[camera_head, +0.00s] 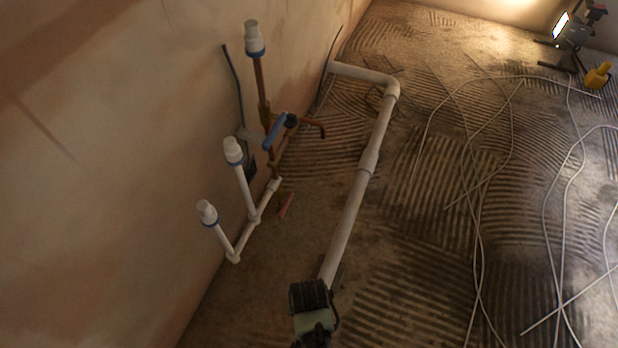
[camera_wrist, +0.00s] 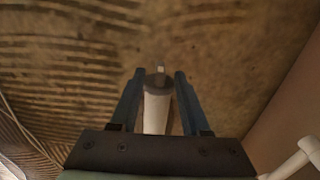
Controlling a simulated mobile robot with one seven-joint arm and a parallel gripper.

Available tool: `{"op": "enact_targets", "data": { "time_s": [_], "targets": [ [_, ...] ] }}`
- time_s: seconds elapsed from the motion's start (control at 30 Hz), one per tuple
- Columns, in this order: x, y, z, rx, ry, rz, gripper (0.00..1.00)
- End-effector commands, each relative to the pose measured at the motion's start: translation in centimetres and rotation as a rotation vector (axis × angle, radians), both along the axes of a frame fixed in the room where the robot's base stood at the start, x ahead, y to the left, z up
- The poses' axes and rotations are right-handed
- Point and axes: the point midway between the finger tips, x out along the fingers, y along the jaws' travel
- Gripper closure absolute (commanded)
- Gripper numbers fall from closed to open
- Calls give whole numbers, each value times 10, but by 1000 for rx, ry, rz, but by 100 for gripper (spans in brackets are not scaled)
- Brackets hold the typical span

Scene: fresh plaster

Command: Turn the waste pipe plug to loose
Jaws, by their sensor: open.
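The white waste pipe (camera_head: 350,215) runs along the floor in the head view, and its near end is hidden behind my arm. In the wrist view the pipe (camera_wrist: 156,114) ends in a grey plug (camera_wrist: 157,82) with a small pale tab at its tip. My gripper (camera_wrist: 160,74) is open, with one blue finger on each side of the pipe end and plug. Gaps show between the fingers and the pipe, and I see no contact. In the head view my fingers cannot be made out.
Three upright pipes with white caps (camera_head: 254,38) and a blue-handled valve (camera_head: 274,130) stand by the left wall. A reddish piece (camera_head: 286,206) lies on the floor. Loose cables (camera_head: 478,210) cross the ridged floor at right. A work lamp (camera_head: 562,25) stands at the far right.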

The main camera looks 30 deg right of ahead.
Motion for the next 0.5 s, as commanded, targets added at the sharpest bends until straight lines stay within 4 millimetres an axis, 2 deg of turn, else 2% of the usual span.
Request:
{"op": "enact_targets", "data": {
  "time_s": [0.03, 0.13, 0.5],
  "targets": [
    [0, 0, -9, -1, -1, 0, 54],
    [1, 0, -14, 0, -1, 0, 54],
    [1, 0, -16, 0, -1, 0, 54]
  ]
}}
